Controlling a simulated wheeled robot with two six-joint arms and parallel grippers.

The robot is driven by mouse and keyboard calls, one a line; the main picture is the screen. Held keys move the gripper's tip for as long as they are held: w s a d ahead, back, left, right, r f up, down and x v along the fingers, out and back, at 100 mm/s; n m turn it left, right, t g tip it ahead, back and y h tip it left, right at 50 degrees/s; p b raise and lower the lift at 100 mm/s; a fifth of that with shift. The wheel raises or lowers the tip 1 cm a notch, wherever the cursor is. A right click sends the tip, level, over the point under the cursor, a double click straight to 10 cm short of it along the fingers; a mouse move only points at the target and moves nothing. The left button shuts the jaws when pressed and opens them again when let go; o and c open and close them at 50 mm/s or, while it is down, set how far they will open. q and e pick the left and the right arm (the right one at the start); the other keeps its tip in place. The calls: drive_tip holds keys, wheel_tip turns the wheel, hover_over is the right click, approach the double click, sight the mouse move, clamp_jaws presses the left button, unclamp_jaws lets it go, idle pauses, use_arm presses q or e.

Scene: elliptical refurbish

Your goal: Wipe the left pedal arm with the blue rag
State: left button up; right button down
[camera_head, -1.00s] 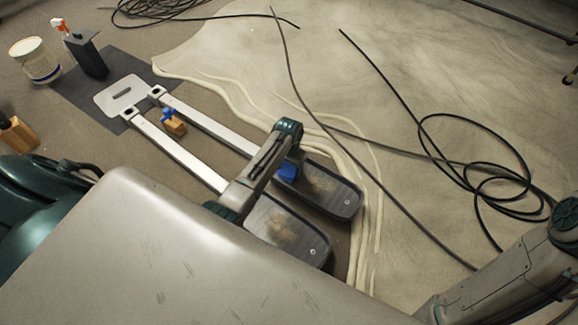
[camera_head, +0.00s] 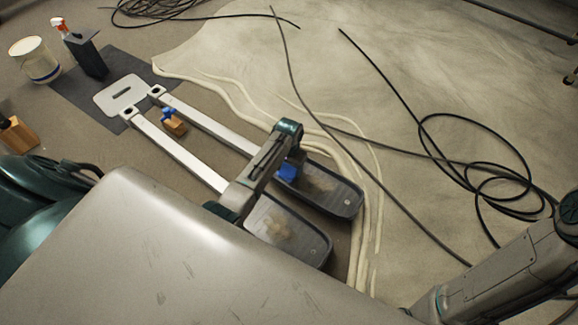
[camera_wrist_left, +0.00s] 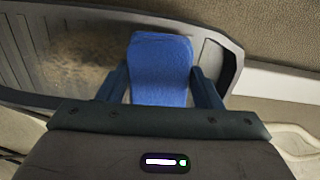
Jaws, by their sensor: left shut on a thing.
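Two long white pedal arms lie side by side on the floor, an upper one (camera_head: 210,125) and a lower one (camera_head: 180,155). Each ends in a dark foot pedal, the upper pedal (camera_head: 335,192) and the lower pedal (camera_head: 285,235), both with brownish dirt. My left gripper (camera_wrist_left: 160,80) is shut on the blue rag (camera_wrist_left: 161,62), which shows between its two fingers over a dirty pedal. In the head view the rag (camera_head: 287,172) is at the inner end of the upper pedal. I cannot tell whether it touches. My right gripper is out of view.
A dark mat (camera_head: 75,85) holds a dark box (camera_head: 87,55); a white bucket (camera_head: 35,60) and spray bottle stand nearby. A wooden block (camera_head: 174,125) with a blue part sits between the arms. Black cable (camera_head: 480,165) loops lie right, on a pale sheet (camera_head: 390,110).

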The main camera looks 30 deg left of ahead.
sight(314, 190)
use_arm(q)
drive_tip(key=shift+f+b, duration=0.4)
drive_tip(key=shift+f, duration=0.55)
drive_tip(key=shift+r, duration=0.1)
drive_tip(key=shift+s+d+r+p, duration=0.1)
drive_tip(key=shift+d+r+p, duration=0.1)
drive_tip(key=shift+d+p, duration=0.85)
drive_tip(key=shift+s+d+f+p, duration=0.15)
drive_tip(key=shift+d+p, duration=0.45)
drive_tip(key=shift+d, duration=0.95)
drive_tip(key=shift+s+d+f+p, duration=0.15)
drive_tip(key=shift+d+p, duration=0.2)
drive_tip(key=shift+d, duration=0.55)
drive_tip(key=shift+s+d+r+p, duration=0.1)
drive_tip(key=shift+d+p, duration=0.2)
drive_tip(key=shift+d, duration=0.55)
drive_tip(key=shift+s+d+f, duration=0.1)
drive_tip(key=shift+d, duration=0.4)
drive_tip(key=shift+s+d+f, duration=0.1)
drive_tip(key=shift+d, duration=0.4)
drive_tip(key=shift+s+d+p, duration=0.2)
drive_tip(key=shift+d+p, duration=0.45)
drive_tip(key=shift+d, duration=0.6)
drive_tip(key=shift+s+d+r+p, duration=0.15)
drive_tip(key=shift+d+p, duration=0.35)
drive_tip(key=shift+d, duration=1.7)
